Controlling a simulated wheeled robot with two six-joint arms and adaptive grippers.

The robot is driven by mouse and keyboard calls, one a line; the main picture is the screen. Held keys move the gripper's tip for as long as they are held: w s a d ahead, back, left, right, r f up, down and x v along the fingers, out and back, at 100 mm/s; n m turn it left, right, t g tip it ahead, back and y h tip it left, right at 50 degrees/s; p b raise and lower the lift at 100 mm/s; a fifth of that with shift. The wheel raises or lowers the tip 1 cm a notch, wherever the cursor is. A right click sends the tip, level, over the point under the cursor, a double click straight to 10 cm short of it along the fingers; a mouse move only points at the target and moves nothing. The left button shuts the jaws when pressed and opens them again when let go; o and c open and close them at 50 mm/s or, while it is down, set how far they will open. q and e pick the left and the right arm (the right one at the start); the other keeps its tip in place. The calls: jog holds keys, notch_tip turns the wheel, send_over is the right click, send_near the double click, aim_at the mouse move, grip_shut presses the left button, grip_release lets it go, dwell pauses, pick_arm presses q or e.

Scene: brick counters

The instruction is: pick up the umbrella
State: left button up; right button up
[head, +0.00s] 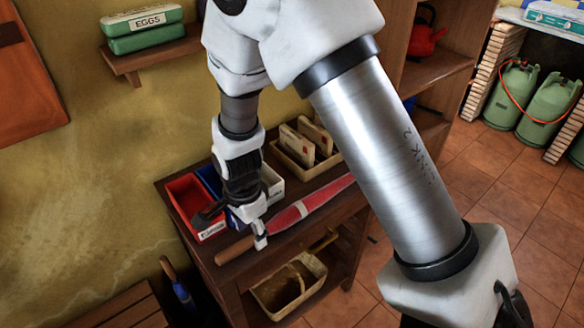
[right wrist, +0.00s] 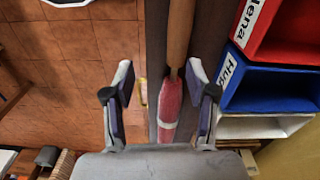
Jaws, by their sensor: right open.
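A closed red umbrella (head: 312,202) with a white band and a brown wooden handle (head: 233,250) lies along the front of a dark wooden cabinet top. My right gripper (head: 260,240) is over it near where the handle meets the red cloth. In the right wrist view the open gripper (right wrist: 160,82) has its fingers on either side, with the umbrella (right wrist: 170,105) between them, closer to the right finger. I cannot tell whether a finger touches it. My left gripper is not in view.
Red (head: 190,196), blue and white bins stand behind the umbrella on the cabinet top, close to the right gripper. A tan tray (head: 300,165) holds upright packets. A basket (head: 288,286) sits on the lower shelf. A blue item with a wooden handle (head: 182,291) stands at lower left.

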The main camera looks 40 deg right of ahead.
aim_at(245, 241)
jog(key=w, duration=0.3)
jog(key=shift+a+m, duration=0.1)
jog(key=shift+m, duration=0.3)
jog(key=f, duration=0.6)
jog(key=shift+s+a, duration=0.15)
jog(key=shift+s, duration=0.2)
jog(key=shift+w+f, duration=0.1)
jog(key=shift+f, duration=0.2)
jog(key=shift+r, duration=0.1)
grip_shut()
